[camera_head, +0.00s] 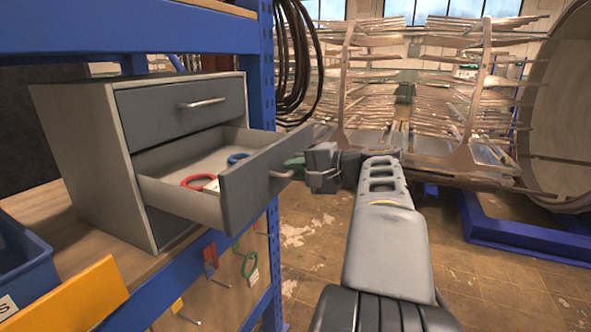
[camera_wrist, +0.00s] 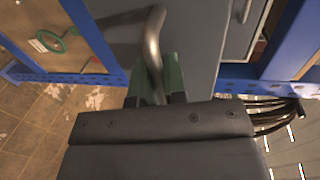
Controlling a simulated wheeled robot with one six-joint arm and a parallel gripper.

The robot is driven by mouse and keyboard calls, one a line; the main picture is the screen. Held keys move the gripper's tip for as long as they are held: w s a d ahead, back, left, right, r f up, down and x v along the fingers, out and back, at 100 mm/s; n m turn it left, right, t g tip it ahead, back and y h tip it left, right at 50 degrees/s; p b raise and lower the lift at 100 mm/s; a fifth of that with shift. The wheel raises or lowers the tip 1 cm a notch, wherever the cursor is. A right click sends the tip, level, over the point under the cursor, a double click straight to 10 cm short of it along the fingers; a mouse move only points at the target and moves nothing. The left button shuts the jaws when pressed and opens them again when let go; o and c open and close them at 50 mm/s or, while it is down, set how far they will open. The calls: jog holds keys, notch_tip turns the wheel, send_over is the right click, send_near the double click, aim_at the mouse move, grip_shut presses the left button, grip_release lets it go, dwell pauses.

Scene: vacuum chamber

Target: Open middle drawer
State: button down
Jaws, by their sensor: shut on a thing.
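The grey drawer cabinet (camera_head: 80,135) stands on a wooden shelf at the left of the head view. Its middle drawer (camera_head: 243,195) is pulled well out, and a red ring-shaped item and a blue one show inside. My gripper (camera_head: 292,164) is at the drawer front, its green fingers shut on the bar handle (camera_head: 280,174). In the wrist view, the fingers (camera_wrist: 158,85) close around the curved metal handle (camera_wrist: 153,40) against the grey drawer front. The top drawer (camera_head: 180,108) is shut. The bottom drawer is mostly hidden behind the middle one.
A blue shelf frame (camera_head: 262,85) rises right behind the open drawer. A blue bin (camera_head: 20,262) and a yellow box (camera_head: 75,300) are at the lower left. Hand tools (camera_head: 248,265) hang below the shelf. Open floor (camera_head: 310,235) lies beside my arm.

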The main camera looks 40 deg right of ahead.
jog(key=c, duration=1.2)
grip_release()
jog(key=b+v, duration=0.1)
jog(key=v, duration=1.2)
jog(key=shift+s, duration=0.35)
jog(key=shift+d, duration=0.15)
